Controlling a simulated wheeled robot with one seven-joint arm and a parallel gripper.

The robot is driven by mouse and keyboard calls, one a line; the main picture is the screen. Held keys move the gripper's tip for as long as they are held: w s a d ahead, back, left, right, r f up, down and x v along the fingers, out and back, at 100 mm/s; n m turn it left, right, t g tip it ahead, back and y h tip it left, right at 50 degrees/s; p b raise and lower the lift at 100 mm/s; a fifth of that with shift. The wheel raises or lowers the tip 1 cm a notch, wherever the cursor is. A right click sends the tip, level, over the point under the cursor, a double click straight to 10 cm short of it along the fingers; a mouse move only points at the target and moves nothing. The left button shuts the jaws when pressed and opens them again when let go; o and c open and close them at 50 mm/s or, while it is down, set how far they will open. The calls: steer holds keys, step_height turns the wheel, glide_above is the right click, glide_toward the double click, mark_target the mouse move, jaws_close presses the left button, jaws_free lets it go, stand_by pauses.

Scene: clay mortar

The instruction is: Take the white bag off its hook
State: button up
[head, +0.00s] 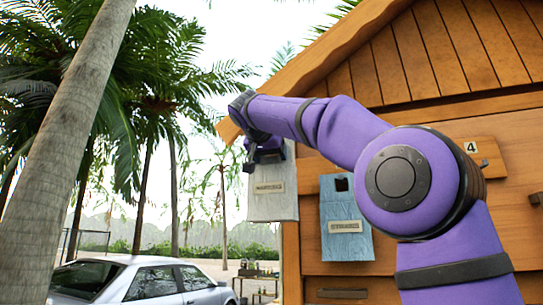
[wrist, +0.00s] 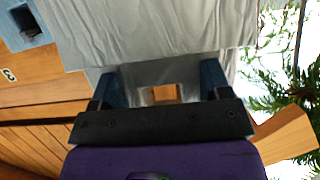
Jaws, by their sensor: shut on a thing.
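The white bag (head: 272,205) is a flat, pale grey-white bag with a small label, upright at the left corner of the wooden hut in the head view. My gripper (head: 265,152) is at its top edge. In the wrist view the bag (wrist: 150,35) spreads ahead of the fingers, and my gripper (wrist: 162,85) is shut on its top part, with a small opening showing wood between the fingers. The hook is not visible, so I cannot tell whether the bag still hangs on it.
A blue bag (head: 345,240) with a label hangs on the hut wall (head: 310,170) just right of the white bag. A plate marked 4 (head: 470,147) is farther right.

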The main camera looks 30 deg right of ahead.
mark_target(269, 181)
steer(key=shift+f, duration=4.1)
steer(key=s+a, duration=0.6)
steer(key=a, duration=0.2)
stand_by(1.3)
steer(key=shift+s, duration=0.15)
